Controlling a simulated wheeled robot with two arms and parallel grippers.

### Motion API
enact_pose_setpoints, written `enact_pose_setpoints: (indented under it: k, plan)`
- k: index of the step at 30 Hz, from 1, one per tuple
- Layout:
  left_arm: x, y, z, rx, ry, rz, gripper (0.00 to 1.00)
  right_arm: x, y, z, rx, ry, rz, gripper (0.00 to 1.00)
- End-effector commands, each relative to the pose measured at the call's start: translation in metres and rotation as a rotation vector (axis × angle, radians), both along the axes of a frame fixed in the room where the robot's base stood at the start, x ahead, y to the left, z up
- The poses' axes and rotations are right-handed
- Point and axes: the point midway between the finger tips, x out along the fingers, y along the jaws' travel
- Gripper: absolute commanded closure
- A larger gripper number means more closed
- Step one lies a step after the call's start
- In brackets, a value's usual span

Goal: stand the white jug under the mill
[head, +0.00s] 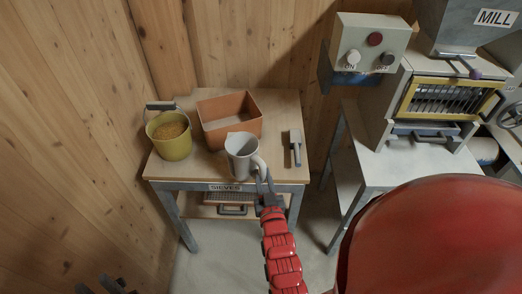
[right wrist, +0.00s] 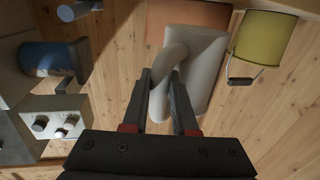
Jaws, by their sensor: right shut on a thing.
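The white jug (head: 241,158) is at the front of the small wooden table, upright, with its handle towards me. My right gripper (head: 265,186) is shut on the jug's handle. In the right wrist view its fingers (right wrist: 163,98) sit on either side of the handle of the jug (right wrist: 200,65). I cannot tell whether the jug's base touches the table. The mill (head: 442,98), with a grey hopper and a yellow-framed grille, stands on a pale bench at the right. My left gripper (head: 106,286) shows only partly at the bottom left edge, away from the table.
The small table (head: 164,170) also holds a yellow-green bucket (head: 171,146) of grain, an orange bin (head: 230,118) and a grey scoop (head: 295,148). A switch box (head: 367,48) stands left of the mill. The pale bench (head: 385,168) has clear room before the mill.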

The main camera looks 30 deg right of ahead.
Motion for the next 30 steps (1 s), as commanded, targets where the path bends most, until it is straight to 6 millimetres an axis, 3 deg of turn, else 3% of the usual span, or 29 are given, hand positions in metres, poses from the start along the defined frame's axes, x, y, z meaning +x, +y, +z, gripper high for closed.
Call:
enact_pose_setpoints:
  k: [6,12,20,30]
  plan:
    - [0.0,0.0,0.023,0.0,0.0,0.0,0.66,0.048,-0.044,-0.001,-0.002,0.003,-0.004,1.0]
    - [0.0,0.0,0.032,0.0,0.0,0.0,0.66,0.075,-0.064,-0.006,0.0,0.0,0.0,1.0]
    - [0.0,0.0,0.036,0.0,0.0,0.0,0.66,0.085,-0.073,-0.01,0.002,0.002,0.0,1.0]
    - [0.0,0.0,0.052,0.0,0.0,0.0,0.66,0.085,-0.072,-0.042,0.001,0.0,0.001,1.0]
